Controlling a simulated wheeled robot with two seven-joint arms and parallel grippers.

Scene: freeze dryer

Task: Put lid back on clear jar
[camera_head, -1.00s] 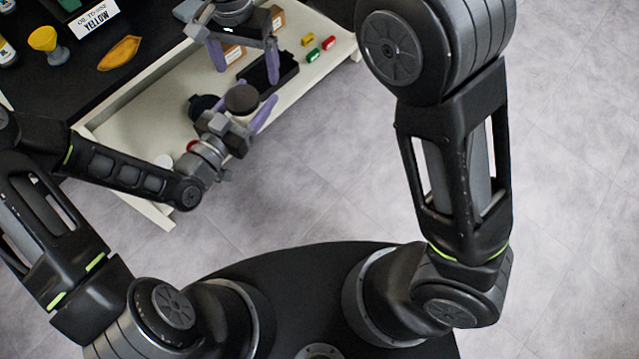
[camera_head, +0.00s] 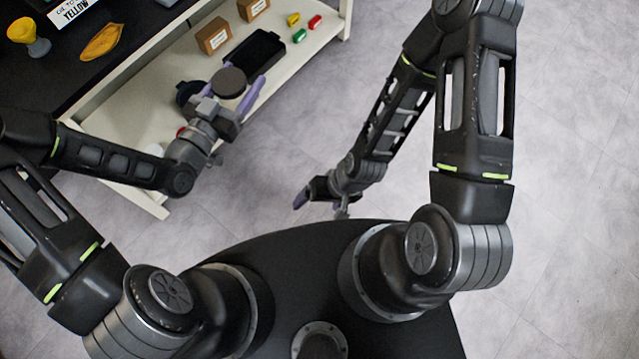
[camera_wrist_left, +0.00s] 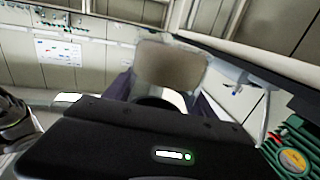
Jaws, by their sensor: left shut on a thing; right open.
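A dark, round, flat-topped thing (camera_head: 228,80), which looks like the lid, sits at the fingers of my left gripper (camera_head: 237,93) above the white shelf. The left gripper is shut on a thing. In the left wrist view a grey-brown rounded shape (camera_wrist_left: 170,65) stands between the purple fingers, with a dark ring and a pale patch below it. I cannot make out the clear jar's walls, nor whether the lid is seated on it. My right gripper (camera_head: 318,201) is open and empty, low over the floor beside my base.
The white shelf (camera_head: 125,122) holds a black tray (camera_head: 254,52), small brown boxes (camera_head: 214,36), and red, green and yellow pieces (camera_head: 300,35). A dark round item (camera_head: 188,92) lies near the left gripper. A yellow funnel-like item (camera_head: 22,30) and a yellow leaf-shaped dish (camera_head: 102,42) are on the black top.

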